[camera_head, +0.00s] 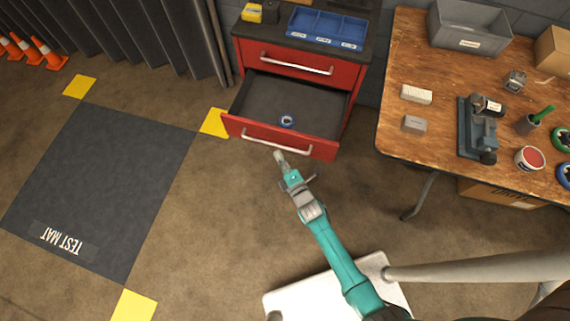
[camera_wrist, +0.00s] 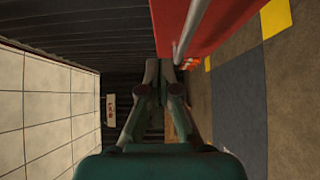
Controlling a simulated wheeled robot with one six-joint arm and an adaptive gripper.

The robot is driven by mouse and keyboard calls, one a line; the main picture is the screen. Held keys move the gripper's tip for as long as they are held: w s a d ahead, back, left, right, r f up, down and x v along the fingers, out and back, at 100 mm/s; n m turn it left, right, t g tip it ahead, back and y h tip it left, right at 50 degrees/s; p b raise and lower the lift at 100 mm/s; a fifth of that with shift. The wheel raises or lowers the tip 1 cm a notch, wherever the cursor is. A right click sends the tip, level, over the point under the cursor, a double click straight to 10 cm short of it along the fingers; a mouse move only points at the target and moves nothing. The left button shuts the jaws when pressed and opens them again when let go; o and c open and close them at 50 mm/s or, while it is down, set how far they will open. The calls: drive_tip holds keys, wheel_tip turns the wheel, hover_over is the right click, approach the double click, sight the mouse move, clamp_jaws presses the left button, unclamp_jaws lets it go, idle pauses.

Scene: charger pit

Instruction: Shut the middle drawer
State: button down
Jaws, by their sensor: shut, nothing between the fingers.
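The red tool cabinet (camera_head: 350,85) has one drawer pulled far out, below a shut top drawer (camera_head: 297,64). I take the open one as the middle drawer (camera_head: 300,148); anything lower is hidden behind it. A small blue-and-white roll (camera_head: 287,121) lies inside it. My gripper (camera_head: 279,156) is shut and empty, just in front of the drawer's long handle (camera_head: 264,144). In the wrist view, my fingertips (camera_wrist: 165,66) are beside the lower end of the handle (camera_wrist: 190,30) and the red drawer front (camera_wrist: 222,22). I cannot tell whether they touch.
A blue divided tray (camera_head: 325,29) and a yellow item (camera_head: 251,13) sit on the cabinet. A wooden workbench (camera_head: 400,128) with tools stands close on the right. A dark test mat (camera_head: 105,170) lies on the left; the floor between is clear.

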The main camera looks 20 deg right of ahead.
sight(274, 131)
drive_tip(key=w, duration=0.4)
drive_tip(key=w+d, duration=0.1)
drive_tip(key=w, duration=0.1)
drive_tip(key=shift+w+d, duration=0.35)
drive_tip(key=shift+w, duration=0.15)
drive_tip(key=shift+d, duration=0.1)
